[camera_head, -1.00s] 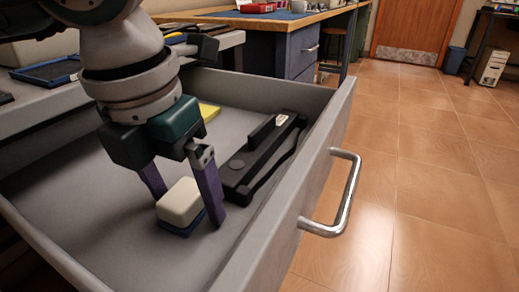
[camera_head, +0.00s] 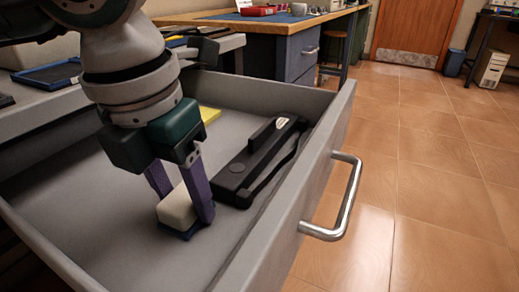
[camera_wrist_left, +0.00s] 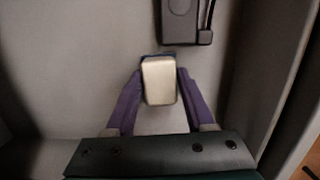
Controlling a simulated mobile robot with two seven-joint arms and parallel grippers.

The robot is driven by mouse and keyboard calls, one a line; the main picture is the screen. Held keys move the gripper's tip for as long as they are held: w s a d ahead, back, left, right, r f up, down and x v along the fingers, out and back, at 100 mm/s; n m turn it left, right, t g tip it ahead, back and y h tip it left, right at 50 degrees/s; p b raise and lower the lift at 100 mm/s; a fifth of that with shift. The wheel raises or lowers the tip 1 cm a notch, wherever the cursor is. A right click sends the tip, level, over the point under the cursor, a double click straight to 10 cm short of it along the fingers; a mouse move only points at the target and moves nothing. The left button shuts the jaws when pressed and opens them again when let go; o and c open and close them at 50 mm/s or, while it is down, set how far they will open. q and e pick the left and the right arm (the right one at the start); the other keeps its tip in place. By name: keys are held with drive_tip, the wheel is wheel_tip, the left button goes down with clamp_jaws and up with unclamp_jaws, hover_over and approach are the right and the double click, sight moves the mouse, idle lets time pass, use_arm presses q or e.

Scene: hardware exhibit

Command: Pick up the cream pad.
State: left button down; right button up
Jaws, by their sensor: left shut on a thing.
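The cream pad (camera_head: 177,208) is a small rounded block with a dark blue underside, in the open grey drawer (camera_head: 100,200). My left gripper (camera_head: 182,207) has its purple fingers shut on the pad, one on each side. The left wrist view also shows the pad (camera_wrist_left: 159,82) between the two purple fingertips of my left gripper (camera_wrist_left: 159,88). I cannot tell whether the pad still touches the drawer floor. My right gripper is not in view.
A black stapler-like tool (camera_head: 255,165) lies in the drawer right of the pad. A yellow item (camera_head: 209,115) lies behind the gripper. The drawer's front wall carries a metal handle (camera_head: 343,205).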

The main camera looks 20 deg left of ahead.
sight(183, 195)
use_arm(q)
wheel_tip(183, 195, up, 20)
drive_tip(key=p, duration=0.6)
